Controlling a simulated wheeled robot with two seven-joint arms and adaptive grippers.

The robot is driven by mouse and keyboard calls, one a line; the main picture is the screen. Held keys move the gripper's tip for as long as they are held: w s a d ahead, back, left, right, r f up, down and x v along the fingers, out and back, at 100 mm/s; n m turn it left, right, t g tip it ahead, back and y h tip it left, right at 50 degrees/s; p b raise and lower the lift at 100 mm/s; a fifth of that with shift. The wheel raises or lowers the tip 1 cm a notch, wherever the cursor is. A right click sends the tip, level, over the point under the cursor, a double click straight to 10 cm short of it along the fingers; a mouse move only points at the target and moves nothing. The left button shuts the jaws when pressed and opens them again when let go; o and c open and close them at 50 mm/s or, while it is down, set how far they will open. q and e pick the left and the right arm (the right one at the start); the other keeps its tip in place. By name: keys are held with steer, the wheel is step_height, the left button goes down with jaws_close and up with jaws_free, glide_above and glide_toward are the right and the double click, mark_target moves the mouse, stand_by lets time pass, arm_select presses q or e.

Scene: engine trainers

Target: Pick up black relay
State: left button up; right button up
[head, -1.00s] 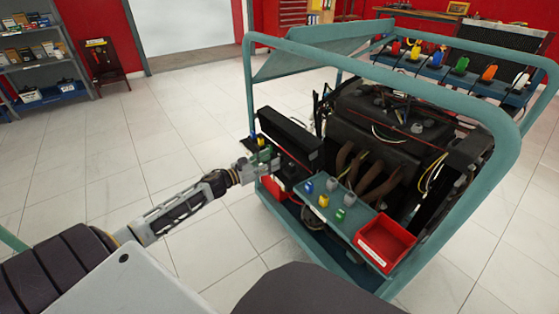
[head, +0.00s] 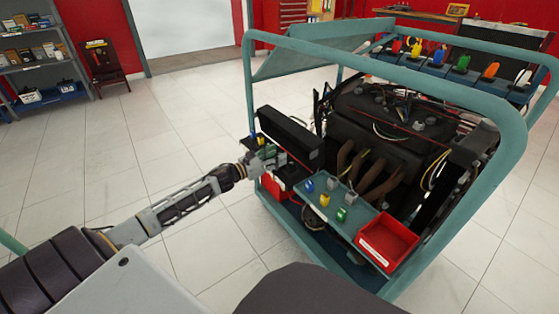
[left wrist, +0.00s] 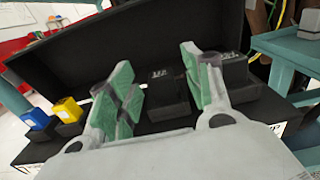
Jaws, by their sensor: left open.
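My left gripper (head: 275,156) is at the near left corner of the engine stand. In the left wrist view its two green-padded fingers (left wrist: 158,72) are apart, with nothing gripped. A black relay (left wrist: 168,92) with pale lettering sits upright in the black fuse box, seen in the gap between the fingers and beyond them. A second black relay (left wrist: 236,68) shows just right of the right finger, which partly hides it. In the head view the gripper hides the black relays. My right gripper is not in view.
A yellow relay (left wrist: 67,110) and a blue relay (left wrist: 37,120) stand left of the fingers. The raised black lid (left wrist: 90,50) rises behind them. A teal shelf (head: 330,215) holds several coloured relays and a red bin (head: 387,242). The stand's teal frame (head: 400,84) arches over the engine.

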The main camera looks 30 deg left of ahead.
arm_select(q)
steer(key=shift+b+x, duration=0.3)
steer(key=shift+x, duration=0.65)
steer(key=c, duration=1)
